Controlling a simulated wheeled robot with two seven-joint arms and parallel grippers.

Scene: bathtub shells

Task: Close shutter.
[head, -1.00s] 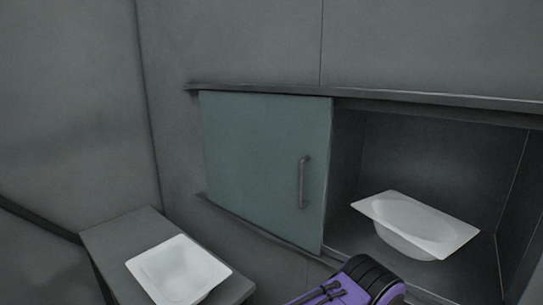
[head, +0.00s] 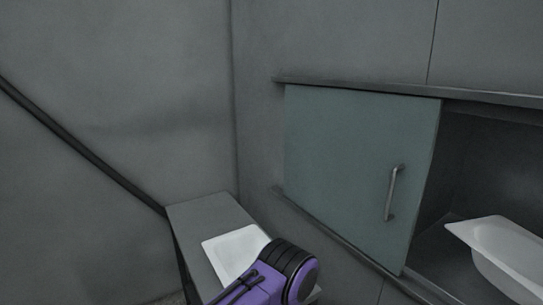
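The shutter (head: 345,165) is a teal-grey sliding panel with a vertical metal bar handle (head: 393,193) near its right edge. It stands to the left of the opening, and the compartment (head: 460,165) in the wall is open. A white bathtub shell (head: 505,255) sits inside the compartment, cut off by the right picture edge. A purple and black arm part of mine shows at the bottom, in front of the lower bench. Neither gripper is in view.
A grey bench (head: 205,212) stands below left of the shutter, with another white shell (head: 232,250) on it, partly hidden by my arm. Rails run above (head: 360,86) and below (head: 320,225) the shutter. A dark diagonal bar (head: 80,145) crosses the left wall.

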